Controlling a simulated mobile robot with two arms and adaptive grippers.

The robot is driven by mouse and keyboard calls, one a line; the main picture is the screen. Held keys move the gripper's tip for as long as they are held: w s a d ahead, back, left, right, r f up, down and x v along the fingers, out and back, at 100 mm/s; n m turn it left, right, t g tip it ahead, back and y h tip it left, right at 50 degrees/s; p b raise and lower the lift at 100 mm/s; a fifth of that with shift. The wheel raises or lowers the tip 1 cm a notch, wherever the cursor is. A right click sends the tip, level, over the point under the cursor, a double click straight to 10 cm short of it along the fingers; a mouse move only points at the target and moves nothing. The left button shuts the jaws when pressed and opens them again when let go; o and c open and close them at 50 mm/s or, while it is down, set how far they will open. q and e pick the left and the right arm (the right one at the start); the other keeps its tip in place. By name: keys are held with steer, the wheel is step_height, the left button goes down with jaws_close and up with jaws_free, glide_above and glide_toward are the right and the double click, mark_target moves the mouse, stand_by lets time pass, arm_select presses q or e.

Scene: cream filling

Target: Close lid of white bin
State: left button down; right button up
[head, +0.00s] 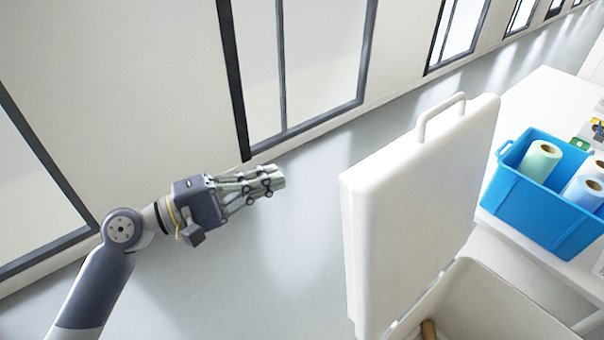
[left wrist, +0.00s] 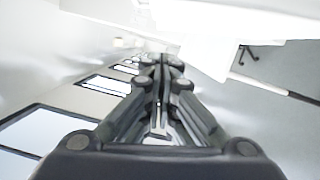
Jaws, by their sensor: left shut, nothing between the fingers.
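The white bin (head: 495,305) stands at the lower right of the head view, cut off by the bottom edge. Its white lid (head: 415,205) is open and stands upright, with a handle (head: 440,112) on its top edge. A small brown object (head: 428,330) shows inside the bin. My left gripper (head: 280,178) is shut and empty, in the air to the left of the lid and apart from it. In the left wrist view its fingers (left wrist: 163,62) are together. My right gripper is not in view.
A blue crate (head: 535,205) with several rolls, among them a pale green roll (head: 538,165), stands on a white table (head: 545,95) to the right of the lid. A wall with windows runs along the back left. The floor (head: 275,270) between my left arm and the lid is clear.

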arm_select(q)
steer(key=w+d+r+p, duration=0.1)
steer(key=d+p, duration=0.4)
steer(key=d, duration=0.6)
steer(key=shift+w+p, duration=0.15)
steer(key=shift+p, duration=0.25)
